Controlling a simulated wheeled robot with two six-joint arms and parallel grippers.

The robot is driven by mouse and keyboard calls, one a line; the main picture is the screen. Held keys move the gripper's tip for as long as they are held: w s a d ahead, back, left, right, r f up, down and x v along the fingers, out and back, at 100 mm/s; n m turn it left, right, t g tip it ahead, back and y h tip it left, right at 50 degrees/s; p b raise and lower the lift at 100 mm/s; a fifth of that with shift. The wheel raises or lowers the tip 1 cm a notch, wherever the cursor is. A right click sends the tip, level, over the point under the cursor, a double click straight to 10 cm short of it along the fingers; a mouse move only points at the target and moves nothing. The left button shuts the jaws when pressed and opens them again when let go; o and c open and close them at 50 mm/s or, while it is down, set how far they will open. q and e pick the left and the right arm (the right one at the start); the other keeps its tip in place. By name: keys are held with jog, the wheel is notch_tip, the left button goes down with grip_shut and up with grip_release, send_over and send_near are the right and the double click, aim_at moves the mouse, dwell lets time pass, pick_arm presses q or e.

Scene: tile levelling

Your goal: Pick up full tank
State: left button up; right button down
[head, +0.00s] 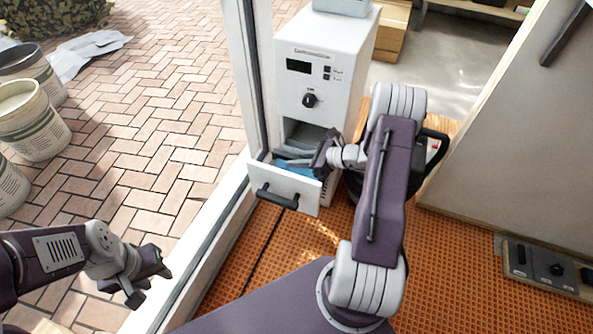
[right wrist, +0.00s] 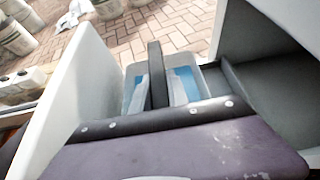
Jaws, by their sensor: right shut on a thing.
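The white dehumidifier (head: 315,65) stands by the door frame with its lower drawer pulled out. The drawer front (head: 300,187) is a white panel with a dark bar handle (head: 277,198). The tank (head: 290,167) sits in the drawer and shows blue inside; it also shows in the right wrist view (right wrist: 180,88). My right gripper (head: 316,158) is down at the tank, between the drawer front and the cabinet, and shut on it. The exact grip point is partly hidden. My left gripper (head: 152,277) is open and empty, over the brick paving at lower left.
Several buckets (head: 38,125) stand on the paving at far left. A door frame (head: 180,270) runs between the paving and the orange matting (head: 450,260). A partition (head: 520,130) stands at right, with a dark panel (head: 545,268) near it.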

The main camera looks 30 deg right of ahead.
jog(key=shift+r, duration=0.15)
jog(key=shift+r+p, duration=0.55)
notch_tip(320, 180, up, 3)
jog(key=shift+p, duration=1.1)
jog(key=w+d+p+v, duration=0.1)
jog(key=p+v, duration=0.5)
jog(key=v, duration=0.7)
jog(key=shift+d+r, duration=0.2)
jog(key=shift+d, duration=0.1)
jog(key=shift+w+r, duration=0.1)
jog(key=shift+w, duration=0.05)
